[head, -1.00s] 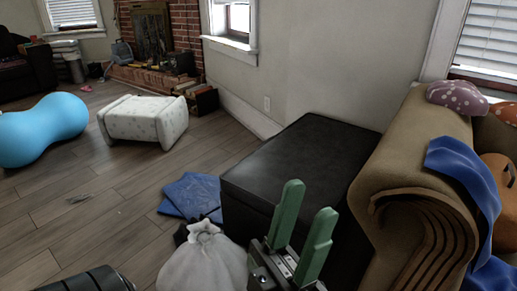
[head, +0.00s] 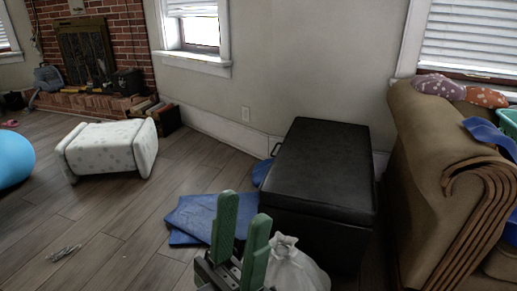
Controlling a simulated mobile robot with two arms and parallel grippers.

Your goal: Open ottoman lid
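The black ottoman (head: 322,165) stands against the wall, right of the middle in the head view. Its flat lid (head: 325,150) is shut. My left gripper (head: 243,222) has two green fingers pointing up with a gap between them. It is open and empty, in front of the ottoman's near left corner in the picture, and looks apart from it. My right gripper is not in view.
A tan armchair (head: 425,165) stands close on the ottoman's right. A tied white bag (head: 297,268) sits in front of it and blue flat items (head: 195,215) lie to its left. A white patterned stool (head: 108,150) lies farther left; open wooden floor lies between.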

